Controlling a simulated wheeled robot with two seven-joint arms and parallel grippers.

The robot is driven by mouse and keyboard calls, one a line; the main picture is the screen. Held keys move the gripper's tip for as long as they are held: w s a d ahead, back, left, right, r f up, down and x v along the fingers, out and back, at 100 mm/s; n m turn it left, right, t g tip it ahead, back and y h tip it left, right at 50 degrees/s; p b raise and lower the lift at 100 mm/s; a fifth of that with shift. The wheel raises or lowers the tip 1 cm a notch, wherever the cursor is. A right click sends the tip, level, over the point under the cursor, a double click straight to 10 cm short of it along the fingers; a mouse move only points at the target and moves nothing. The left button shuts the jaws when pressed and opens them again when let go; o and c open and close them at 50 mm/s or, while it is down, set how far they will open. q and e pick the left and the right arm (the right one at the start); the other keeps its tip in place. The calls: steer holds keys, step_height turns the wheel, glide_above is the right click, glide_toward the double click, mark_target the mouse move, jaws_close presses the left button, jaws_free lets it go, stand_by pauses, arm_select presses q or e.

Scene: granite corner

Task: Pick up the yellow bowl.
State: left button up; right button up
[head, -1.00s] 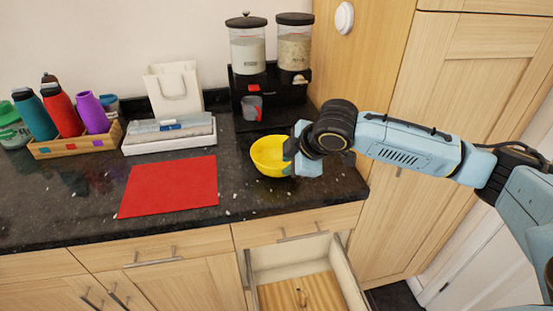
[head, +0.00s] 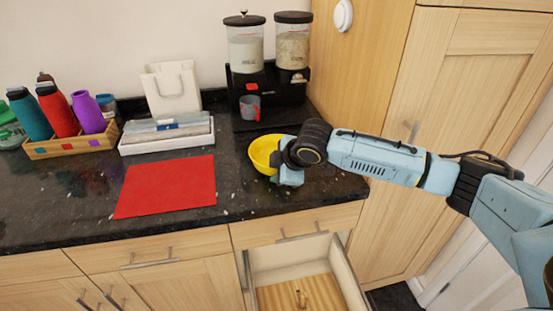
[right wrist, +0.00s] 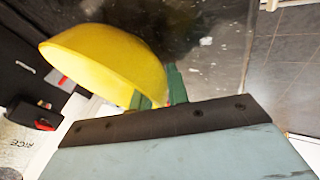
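The yellow bowl (head: 262,152) is at the right part of the dark counter, tilted in the head view, with its right side hidden behind my right gripper. My right gripper (head: 279,168) is at the bowl's right edge. In the right wrist view, the bowl (right wrist: 105,60) fills the upper left, and the green fingers (right wrist: 159,92) sit close together at its rim, appearing shut on its wall. The contact is partly hidden by the gripper body. My left gripper is in neither view.
A red mat (head: 167,186) lies left of the bowl. Behind stand a dispenser stand (head: 268,91) with two jars and a grey cup (head: 250,107). A white tray (head: 167,142) and a wooden bottle crate (head: 72,148) are farther left. An open drawer (head: 297,287) juts out below the counter.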

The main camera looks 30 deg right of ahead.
jaws_close()
